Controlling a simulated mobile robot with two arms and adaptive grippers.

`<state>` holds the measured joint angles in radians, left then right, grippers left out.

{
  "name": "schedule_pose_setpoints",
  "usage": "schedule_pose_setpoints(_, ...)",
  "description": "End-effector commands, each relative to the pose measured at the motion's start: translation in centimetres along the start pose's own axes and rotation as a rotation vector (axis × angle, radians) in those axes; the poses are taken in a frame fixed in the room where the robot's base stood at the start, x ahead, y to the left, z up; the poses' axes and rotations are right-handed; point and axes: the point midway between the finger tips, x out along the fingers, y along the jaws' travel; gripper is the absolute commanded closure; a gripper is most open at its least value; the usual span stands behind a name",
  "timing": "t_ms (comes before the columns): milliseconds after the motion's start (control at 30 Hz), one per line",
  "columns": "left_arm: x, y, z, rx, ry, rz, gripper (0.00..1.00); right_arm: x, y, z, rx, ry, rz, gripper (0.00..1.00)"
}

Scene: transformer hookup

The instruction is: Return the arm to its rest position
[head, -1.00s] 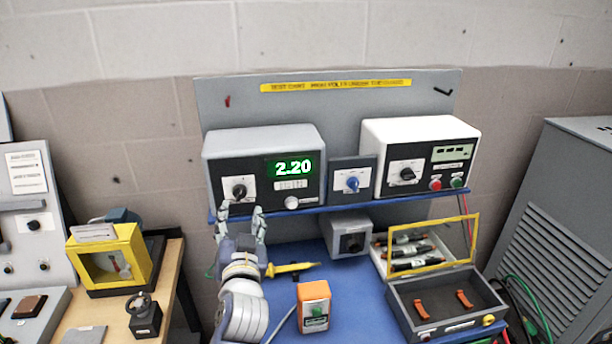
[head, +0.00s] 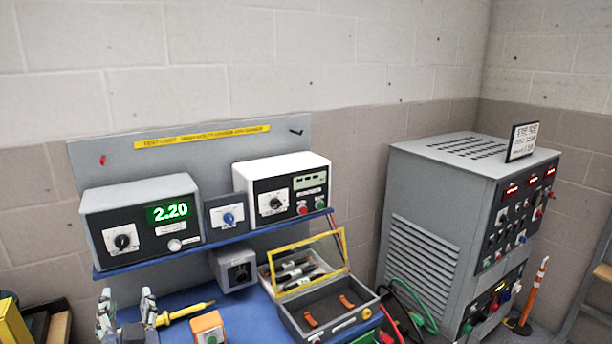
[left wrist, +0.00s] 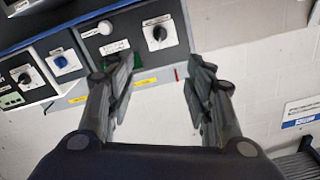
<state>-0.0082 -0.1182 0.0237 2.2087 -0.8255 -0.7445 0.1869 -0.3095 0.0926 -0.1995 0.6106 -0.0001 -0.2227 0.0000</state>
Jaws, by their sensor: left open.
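My left gripper (head: 127,312) is low at the left of the head view, in front of the blue bench and below the shelf. Its two fingers are apart with nothing between them. In the left wrist view the same gripper (left wrist: 160,95) is open and empty. Beyond its fingers there are the grey wall panel and the instrument with the black knob (left wrist: 158,36). In the head view that instrument (head: 140,222) has a green 2.20 display. My right gripper is in neither view.
The blue shelf (head: 215,248) holds the instruments above the bench. A yellow probe (head: 186,312), an orange box (head: 208,328) and an open case with a yellow-framed lid (head: 330,316) are on the bench. A large grey cabinet (head: 425,240) stands at the right with cables beside it.

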Motion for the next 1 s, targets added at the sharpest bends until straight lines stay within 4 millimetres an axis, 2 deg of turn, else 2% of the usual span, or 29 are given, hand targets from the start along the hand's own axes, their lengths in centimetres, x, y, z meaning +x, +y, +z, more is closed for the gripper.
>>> schedule_pose_setpoints(33,0.0,0.0,0.0,0.000,0.000,0.000,0.52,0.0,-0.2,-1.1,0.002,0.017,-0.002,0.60)
schedule_pose_setpoints(133,-0.7,0.4,1.7,-0.001,-0.049,0.027,0.52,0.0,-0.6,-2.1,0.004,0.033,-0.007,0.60)
schedule_pose_setpoints(367,-2.7,1.6,6.1,0.000,-0.181,0.104,0.52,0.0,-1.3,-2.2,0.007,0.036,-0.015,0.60)
schedule_pose_setpoints(567,-6.1,3.2,11.3,0.012,-0.351,0.214,0.52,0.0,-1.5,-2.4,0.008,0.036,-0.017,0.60)
schedule_pose_setpoints(667,-8.8,4.1,14.3,0.024,-0.458,0.288,0.52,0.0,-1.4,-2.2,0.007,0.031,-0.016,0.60)
schedule_pose_setpoints(767,-12.5,5.0,17.6,0.048,-0.585,0.382,0.52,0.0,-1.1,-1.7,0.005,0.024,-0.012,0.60)
schedule_pose_setpoints(900,-18.6,6.0,21.7,0.090,-0.767,0.525,0.52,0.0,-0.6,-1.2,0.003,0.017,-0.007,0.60)
schedule_pose_setpoints(1000,-22.6,6.2,23.6,0.120,-0.875,0.616,0.52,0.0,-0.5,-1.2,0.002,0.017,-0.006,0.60)
